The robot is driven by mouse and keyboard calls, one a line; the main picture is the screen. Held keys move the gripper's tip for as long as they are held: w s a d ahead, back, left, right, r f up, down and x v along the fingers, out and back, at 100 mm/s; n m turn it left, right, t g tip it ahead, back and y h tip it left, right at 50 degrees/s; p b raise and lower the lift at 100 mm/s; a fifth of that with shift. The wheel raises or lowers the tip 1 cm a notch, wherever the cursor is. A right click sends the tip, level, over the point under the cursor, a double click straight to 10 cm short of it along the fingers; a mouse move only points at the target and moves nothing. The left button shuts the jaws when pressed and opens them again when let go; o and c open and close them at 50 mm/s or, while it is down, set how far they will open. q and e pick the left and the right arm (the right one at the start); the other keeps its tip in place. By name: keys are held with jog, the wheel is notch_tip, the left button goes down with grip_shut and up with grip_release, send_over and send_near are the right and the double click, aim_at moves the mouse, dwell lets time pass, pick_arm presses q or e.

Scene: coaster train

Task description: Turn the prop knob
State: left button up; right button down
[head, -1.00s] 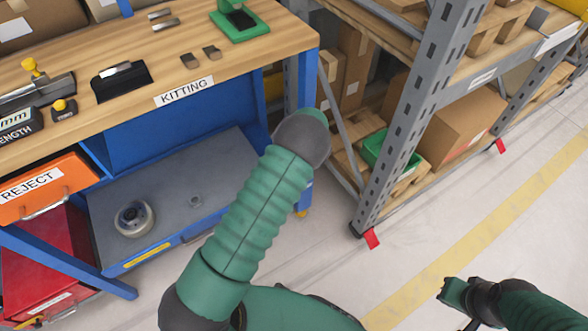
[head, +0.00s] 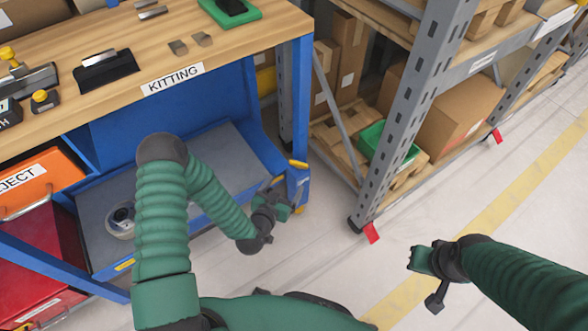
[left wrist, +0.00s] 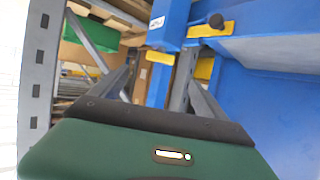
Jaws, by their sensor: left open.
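A small dark knob (left wrist: 216,20) shows in the left wrist view, by a yellow strip (left wrist: 210,29) on the blue bench frame; I take it for the prop knob. My left gripper (head: 288,190) is in the head view beside the blue front-right leg of the bench. In the left wrist view its two dark fingers (left wrist: 160,78) stand apart with nothing between them. The knob lies beyond the fingers, above and to the right, and is not touched. In the head view I cannot make out the knob. My right gripper (head: 420,258) is over the floor at the right, its jaws unclear.
The wooden KITTING bench (head: 205,85) is at upper left, with a grey lower shelf (head: 232,150). A grey metal rack (head: 405,120) with cartons and a green bin (head: 385,145) stands to the right. The floor (head: 330,250) between is clear.

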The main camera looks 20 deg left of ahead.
aim_at(298, 165)
pick_arm(q)
jog(key=b+x, duration=0.1)
jog(key=x, duration=0.3)
jog(key=b+x, duration=0.2)
jog(key=x, duration=0.2)
jog(key=b+x, duration=0.2)
jog(key=x, duration=0.2)
jog(key=shift+w+f, duration=0.1)
jog(key=shift+f, duration=0.25)
jog(key=shift+w+d, duration=0.1)
jog(key=shift+w, duration=0.35)
jog(key=c, duration=1.4)
